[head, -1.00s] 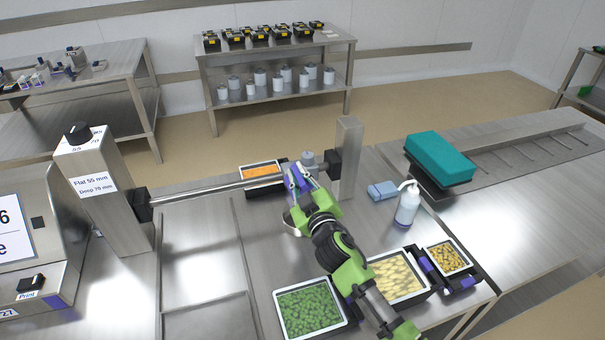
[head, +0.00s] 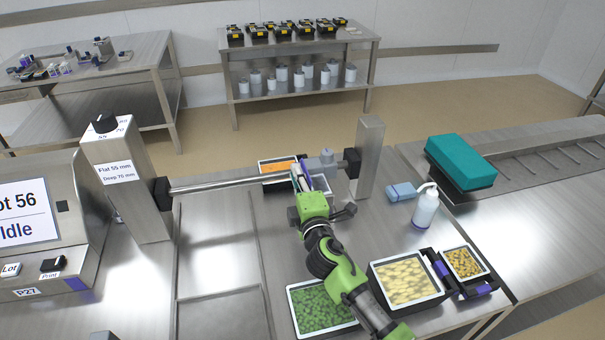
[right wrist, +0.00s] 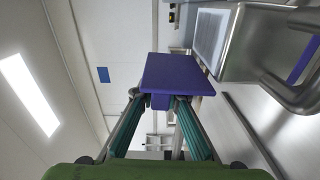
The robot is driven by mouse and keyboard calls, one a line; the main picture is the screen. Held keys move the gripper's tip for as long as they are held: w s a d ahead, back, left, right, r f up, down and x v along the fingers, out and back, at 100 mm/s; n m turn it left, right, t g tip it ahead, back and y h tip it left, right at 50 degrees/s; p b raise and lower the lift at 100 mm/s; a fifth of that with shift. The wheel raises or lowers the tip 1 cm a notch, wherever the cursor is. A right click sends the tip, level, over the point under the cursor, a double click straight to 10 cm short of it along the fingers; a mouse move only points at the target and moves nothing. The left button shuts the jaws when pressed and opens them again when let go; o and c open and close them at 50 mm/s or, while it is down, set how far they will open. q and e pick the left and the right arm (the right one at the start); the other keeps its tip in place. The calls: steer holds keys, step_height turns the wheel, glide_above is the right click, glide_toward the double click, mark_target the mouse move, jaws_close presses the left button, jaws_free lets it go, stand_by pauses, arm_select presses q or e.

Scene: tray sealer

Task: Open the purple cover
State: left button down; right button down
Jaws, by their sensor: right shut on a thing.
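The purple cover (right wrist: 176,76) is a flat purple plate with a small block-like tab on its lower edge. It fills the middle of the right wrist view, at the fingertips of my right gripper (right wrist: 160,101). The two fingers are shut on the tab. In the head view my right gripper (head: 302,178) is beside the horizontal steel bar, near the orange-filled tray (head: 262,164). Only a thin strip of purple shows there, and the gripper hides most of the cover. My left gripper is not in view.
A steel bar (head: 225,183) runs between the labelled post (head: 130,195) and the right post (head: 368,160). Trays of green (head: 292,300) and pale food (head: 374,275) stand in front.

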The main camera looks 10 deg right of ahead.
steer(key=shift+a+f+n, duration=0.35)
steer(key=shift+f+n, duration=0.1)
steer(key=shift+n, duration=0.7)
steer(key=shift+a+f+n, duration=0.4)
steer(key=shift+n, duration=0.7)
steer(key=shift+a+f+n, duration=0.35)
steer(key=shift+f+n, duration=0.1)
steer(key=shift+n, duration=0.7)
steer(key=c, duration=2)
jaws_free()
steer(key=shift+c, duration=0.2)
steer(key=s, duration=1.2)
steer(key=shift+d, duration=0.2)
steer(key=shift+o, duration=0.4)
steer(key=shift+f+b, duration=0.1)
steer(key=shift+b, duration=0.2)
